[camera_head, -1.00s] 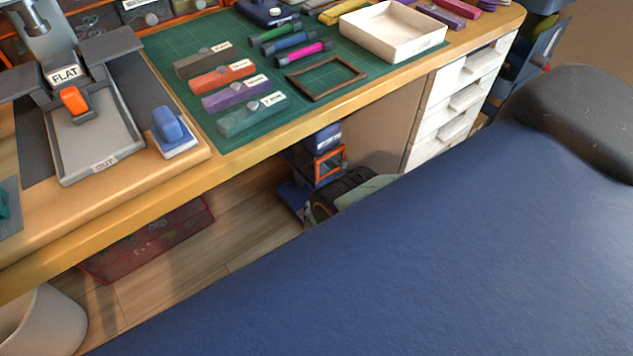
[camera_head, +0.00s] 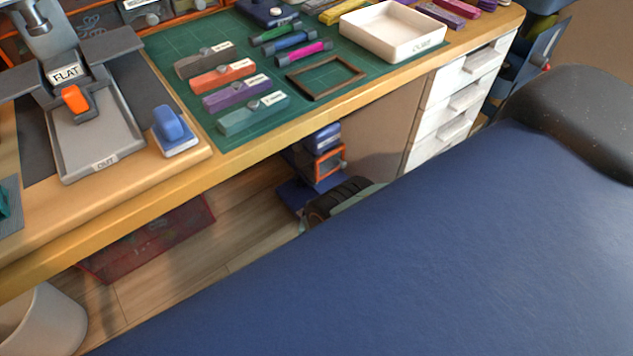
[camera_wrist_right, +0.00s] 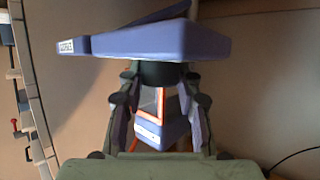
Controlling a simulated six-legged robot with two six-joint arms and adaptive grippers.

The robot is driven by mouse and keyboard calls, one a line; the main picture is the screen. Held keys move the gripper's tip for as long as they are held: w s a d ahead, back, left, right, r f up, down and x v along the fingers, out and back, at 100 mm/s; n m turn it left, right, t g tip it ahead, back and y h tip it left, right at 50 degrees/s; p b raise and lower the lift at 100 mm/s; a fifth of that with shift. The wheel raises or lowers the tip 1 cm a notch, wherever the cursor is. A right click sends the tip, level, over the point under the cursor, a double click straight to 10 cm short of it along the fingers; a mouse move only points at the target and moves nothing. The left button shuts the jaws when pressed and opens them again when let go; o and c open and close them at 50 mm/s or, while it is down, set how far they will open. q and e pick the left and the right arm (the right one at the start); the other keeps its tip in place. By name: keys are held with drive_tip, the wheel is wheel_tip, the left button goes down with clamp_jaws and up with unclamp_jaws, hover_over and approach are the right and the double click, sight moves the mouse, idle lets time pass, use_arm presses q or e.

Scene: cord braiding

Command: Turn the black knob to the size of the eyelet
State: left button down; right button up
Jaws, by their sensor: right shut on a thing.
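In the right wrist view, my right gripper (camera_wrist_right: 160,84) has its two fingers on either side of a round black knob (camera_wrist_right: 160,72) and is shut on it. The knob sits directly under a wide blue-purple body (camera_wrist_right: 165,41) with a small white label at its left end. The label is too small to read, and no size marking or eyelet can be made out. My left gripper is in neither view.
An orange frame and a blue box (camera_wrist_right: 148,133) show beyond the fingers. The workbench carries a grey press (camera_head: 95,130), a blue-handled block (camera_head: 173,130), a green mat (camera_head: 285,112) and a white tray (camera_head: 393,30). White drawers (camera_head: 455,95) and a blue padded surface (camera_head: 430,240) lie right.

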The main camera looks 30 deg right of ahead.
drive_tip(key=shift+w+d+r, duration=0.1)
drive_tip(key=shift+w, duration=0.05)
drive_tip(key=o, duration=0.8)
drive_tip(key=shift+c, duration=0.2)
drive_tip(key=o, duration=0.4)
drive_tip(key=shift+n+y, duration=0.3)
